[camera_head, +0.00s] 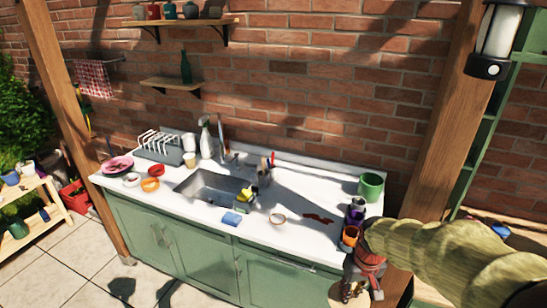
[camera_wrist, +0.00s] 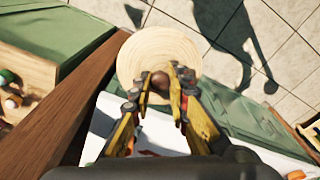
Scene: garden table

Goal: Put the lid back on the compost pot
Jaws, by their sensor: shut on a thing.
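My gripper (camera_wrist: 160,92) is shut on the dark knob of a round, pale wooden lid (camera_wrist: 158,48). In the head view, my gripper (camera_head: 361,287) is at the lower right, off the counter's front right corner. Part of the lid (camera_head: 346,293) shows beneath it there; the rest is hidden by my gripper and the frame edge. A green pot (camera_head: 371,187) stands upright at the counter's back right and looks like the compost pot. No lid shows on it. The lid is well apart from it, nearer the camera.
A wooden post (camera_head: 455,120) rises right of the green pot.

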